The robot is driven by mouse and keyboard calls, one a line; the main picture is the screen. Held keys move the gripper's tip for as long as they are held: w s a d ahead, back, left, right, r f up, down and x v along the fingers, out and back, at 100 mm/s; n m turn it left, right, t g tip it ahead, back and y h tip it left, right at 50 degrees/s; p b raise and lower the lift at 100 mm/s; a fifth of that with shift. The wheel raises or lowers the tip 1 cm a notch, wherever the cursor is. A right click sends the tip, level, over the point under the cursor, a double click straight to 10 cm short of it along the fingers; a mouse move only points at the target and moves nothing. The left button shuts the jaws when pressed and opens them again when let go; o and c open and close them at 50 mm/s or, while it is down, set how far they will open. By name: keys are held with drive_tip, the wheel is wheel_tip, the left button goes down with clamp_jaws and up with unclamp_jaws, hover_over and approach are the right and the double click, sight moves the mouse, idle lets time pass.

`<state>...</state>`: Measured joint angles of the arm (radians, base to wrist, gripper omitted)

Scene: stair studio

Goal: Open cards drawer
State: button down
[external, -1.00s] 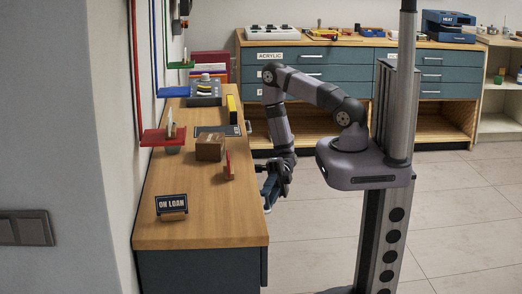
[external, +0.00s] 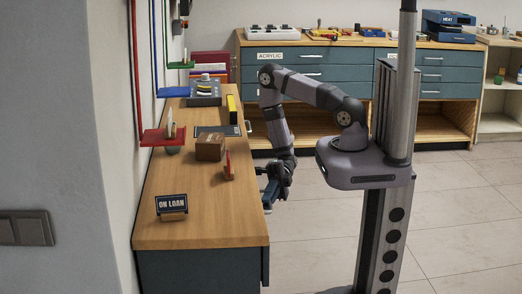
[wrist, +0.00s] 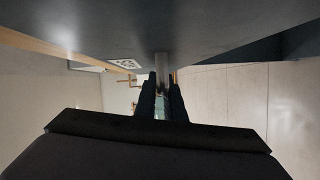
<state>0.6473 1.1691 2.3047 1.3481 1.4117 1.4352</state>
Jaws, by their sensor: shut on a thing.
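The cards drawer belongs to the wood-topped bench (external: 200,228), and its front faces my arm, so the external view hardly shows it. In the wrist view a dark drawer front (wrist: 215,30) fills the top, with a small white label (wrist: 125,63) whose text I cannot read. A metal handle (wrist: 161,64) stands out from it. My gripper (external: 268,204) is low beside the bench's right edge; in the wrist view its two dark fingers (wrist: 161,98) are closed on the handle. The fingers hide part of the handle. I cannot tell how far the drawer is out.
On the bench stand an ON LOAN sign (external: 172,205), a cardboard box (external: 209,147), a small red item (external: 229,166) and a yellow item (external: 232,108). A second bench with blue drawers (external: 320,75) is along the back wall. The floor (external: 440,225) right of the bench is clear.

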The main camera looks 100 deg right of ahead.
drive_tip(key=s+p, duration=0.1)
drive_tip(key=s, duration=0.7)
drive_tip(key=c, duration=1.8)
unclamp_jaws()
drive_tip(key=shift+w, duration=0.1)
drive_tip(key=shift+c, duration=0.2)
drive_tip(key=shift+d, duration=0.1)
drive_tip(key=v, duration=0.7)
